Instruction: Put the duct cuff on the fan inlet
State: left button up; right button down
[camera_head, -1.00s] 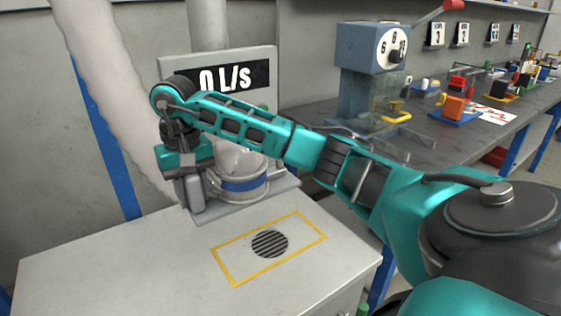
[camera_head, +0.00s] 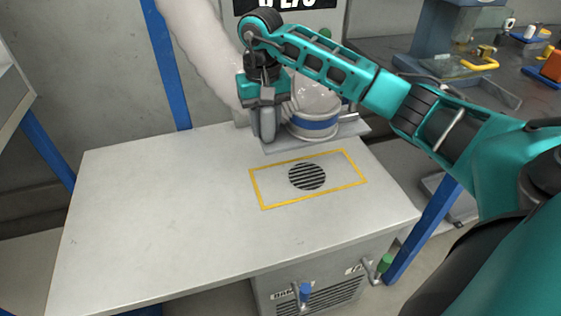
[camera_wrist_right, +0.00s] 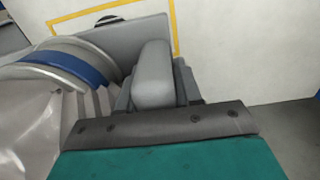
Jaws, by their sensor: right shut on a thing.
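The pale duct cuff with a blue band (camera_head: 315,122) is at the back edge of the white bench, against a grey plate (camera_head: 350,131). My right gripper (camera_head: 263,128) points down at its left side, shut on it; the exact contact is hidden. The wrist view shows the blue band (camera_wrist_right: 75,68) and a grey finger (camera_wrist_right: 153,75) close beside the cuff's rim. My left gripper is out of view.
A ribbed white duct (camera_head: 205,50) hangs behind my gripper. A yellow rectangle surrounds a round dark grille (camera_head: 307,176) on the bench (camera_head: 160,215), whose left side is clear. Below are a blue knob (camera_head: 305,292) and a green knob (camera_head: 385,263). A cluttered workbench stands at right.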

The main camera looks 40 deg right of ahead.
notch_tip(320, 180, down, 10)
jog(key=shift+f+b, duration=0.15)
jog(key=shift+b, duration=0.75)
jog(key=shift+f, duration=0.9)
notch_tip(320, 180, down, 3)
jog(key=shift+r+b, duration=0.15)
jog(key=shift+b, duration=0.35)
jog(key=shift+f, duration=0.45)
jog(key=c, duration=0.8)
grip_release()
jog(key=shift+o, duration=0.2)
